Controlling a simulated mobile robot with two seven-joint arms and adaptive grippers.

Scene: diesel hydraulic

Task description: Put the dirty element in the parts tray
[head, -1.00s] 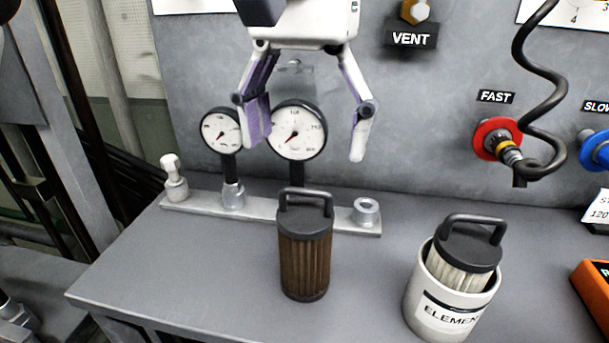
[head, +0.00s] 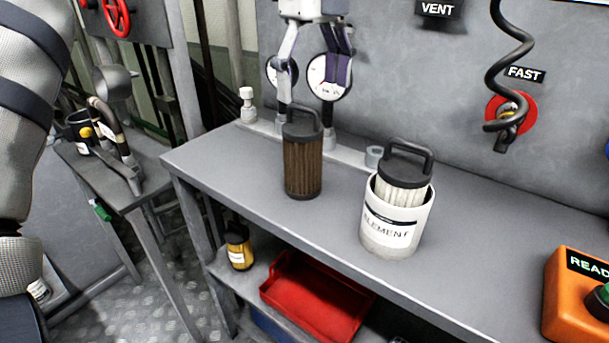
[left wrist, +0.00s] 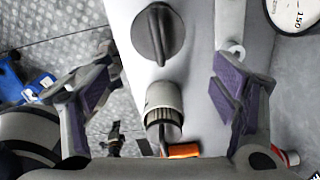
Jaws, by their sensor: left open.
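The dirty element (head: 303,168), a brown pleated cylinder with black caps and a top handle, stands upright on the grey bench. In the left wrist view its black lid and handle (left wrist: 157,35) show from above. My left gripper (head: 307,112) is open and empty, fingers pointing down, close to the handle in the head view; whether it touches cannot be told. In the left wrist view the handle lies between and beyond the spread fingers (left wrist: 163,92). A red tray (head: 290,306), likely the parts tray, sits on the shelf below. My right gripper is not in view.
A pale clean element (head: 404,190) stands in a white canister (head: 392,240) marked ELEMENT, right of the dirty one. An orange box (head: 566,300) is at the right. Gauges (head: 328,75) stand behind. A yellow bottle (head: 238,250) is left of the tray.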

